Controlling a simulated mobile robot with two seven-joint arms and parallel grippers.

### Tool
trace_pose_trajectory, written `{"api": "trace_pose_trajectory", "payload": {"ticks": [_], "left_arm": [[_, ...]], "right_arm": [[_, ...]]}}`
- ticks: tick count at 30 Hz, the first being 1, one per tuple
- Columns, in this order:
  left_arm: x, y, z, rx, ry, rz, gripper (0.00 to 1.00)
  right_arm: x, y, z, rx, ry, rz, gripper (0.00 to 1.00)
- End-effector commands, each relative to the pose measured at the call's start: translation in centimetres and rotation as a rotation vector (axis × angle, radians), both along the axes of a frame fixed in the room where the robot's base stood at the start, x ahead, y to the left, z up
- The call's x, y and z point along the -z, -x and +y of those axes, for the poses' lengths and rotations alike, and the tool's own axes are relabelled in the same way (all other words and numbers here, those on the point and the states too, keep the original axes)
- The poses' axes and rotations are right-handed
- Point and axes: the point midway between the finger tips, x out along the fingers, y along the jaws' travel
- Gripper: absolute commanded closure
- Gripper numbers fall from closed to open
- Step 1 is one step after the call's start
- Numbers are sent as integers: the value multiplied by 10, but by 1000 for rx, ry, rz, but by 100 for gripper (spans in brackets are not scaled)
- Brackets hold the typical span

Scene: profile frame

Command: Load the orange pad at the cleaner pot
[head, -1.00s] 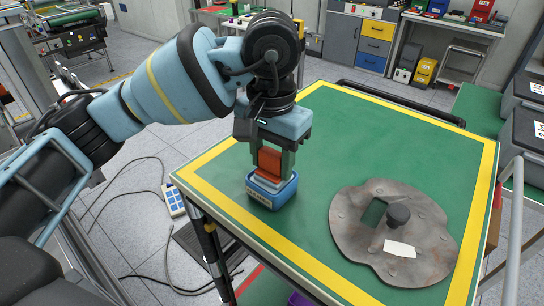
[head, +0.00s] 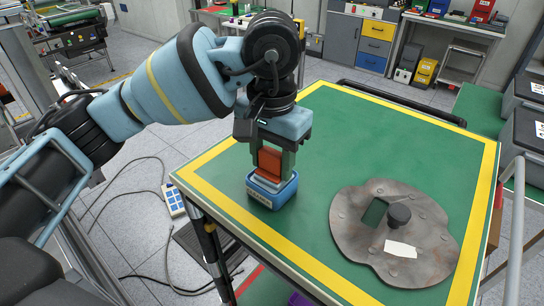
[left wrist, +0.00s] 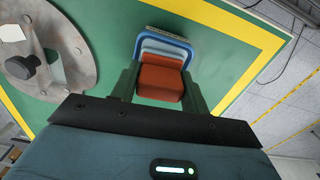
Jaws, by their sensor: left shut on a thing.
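The orange pad (head: 270,163) is a reddish-orange block between the fingers of my left gripper (head: 273,165). The gripper points down and is shut on it. The cleaner pot (head: 273,195) is a small blue open-topped box with a pale label, on the green table near its left corner. The pad is right over the pot's opening; I cannot tell if its lower side touches the inside. In the left wrist view the pad (left wrist: 161,82) sits between the fingers, with the blue pot (left wrist: 166,34) beyond it. My right gripper is not in view.
A grey riveted metal plate (head: 350,215) with a dark knob (head: 399,215), a cut-out window and a white label lies on the table's right front. The green table (head: 360,130) has a yellow border and free room in the middle.

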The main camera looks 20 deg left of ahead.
Motion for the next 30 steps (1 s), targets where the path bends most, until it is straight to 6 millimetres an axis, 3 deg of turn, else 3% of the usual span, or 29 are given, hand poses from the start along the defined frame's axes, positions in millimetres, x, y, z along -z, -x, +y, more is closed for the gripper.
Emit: {"api": "trace_pose_trajectory", "payload": {"ticks": [7,30], "left_arm": [[-1,1,0,2,-4,9,73],[-58,0,0,1,-1,-1,73]], "right_arm": [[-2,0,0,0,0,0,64],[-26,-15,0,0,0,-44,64]]}}
